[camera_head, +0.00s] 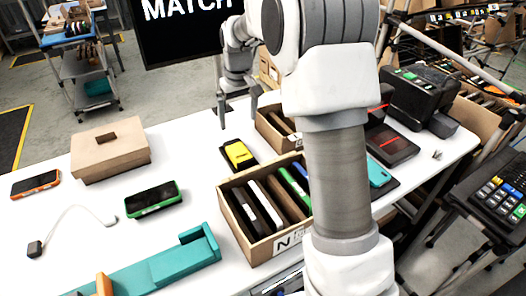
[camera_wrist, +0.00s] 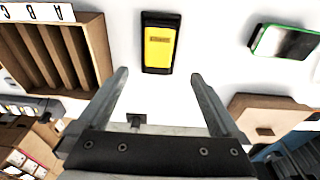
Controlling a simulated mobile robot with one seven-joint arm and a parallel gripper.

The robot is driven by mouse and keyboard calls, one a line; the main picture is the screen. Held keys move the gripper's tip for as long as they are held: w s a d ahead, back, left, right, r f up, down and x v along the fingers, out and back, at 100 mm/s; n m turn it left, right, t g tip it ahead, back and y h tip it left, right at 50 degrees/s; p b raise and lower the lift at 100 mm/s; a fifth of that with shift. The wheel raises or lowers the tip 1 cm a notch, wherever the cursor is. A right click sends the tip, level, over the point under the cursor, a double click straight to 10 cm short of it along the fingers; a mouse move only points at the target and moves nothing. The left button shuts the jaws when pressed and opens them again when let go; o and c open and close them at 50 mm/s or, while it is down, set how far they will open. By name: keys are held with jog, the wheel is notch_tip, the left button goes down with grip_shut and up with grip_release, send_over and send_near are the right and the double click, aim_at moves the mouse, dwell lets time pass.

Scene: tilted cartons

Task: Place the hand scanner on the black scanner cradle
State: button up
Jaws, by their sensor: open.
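A yellow-faced device with black ends (camera_head: 238,153) lies on the white table, left of the cartons. It also shows in the wrist view (camera_wrist: 159,47), face up at the top centre. It looks like the hand scanner, but I cannot tell whether its black part is its own body or a cradle under it. I cannot clearly pick out a separate black scanner cradle. My gripper (camera_head: 238,106) hangs fingers down behind the yellow device, apart from it. In the wrist view its fingers (camera_wrist: 158,80) are spread with nothing between them.
A front carton (camera_head: 262,247) holds several upright devices. A wrist-view carton (camera_wrist: 97,50) has empty-looking slots. A green-edged phone (camera_head: 154,199), beige box (camera_head: 110,153), orange phone (camera_head: 36,184) and teal holder (camera_head: 160,270) lie left. A black machine (camera_head: 420,92) stands right. My arm hides some table.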

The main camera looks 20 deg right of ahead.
jog(key=s+r+m+t, duration=0.1)
jog(key=s+r, duration=0.5)
jog(key=s, duration=0.2)
jog(key=s+r+t, duration=0.1)
jog(key=s+r, duration=0.4)
jog(key=s, duration=0.2)
jog(key=s+f+m+t, duration=0.1)
jog(key=s+t, duration=0.1)
jog(key=s, duration=1.5)
jog(key=shift+s+a+f, duration=0.15)
jog(key=shift+s+f, duration=0.05)
notch_tip(320, 180, up, 3)
jog(key=p, duration=0.3)
jog(key=shift+r, duration=0.15)
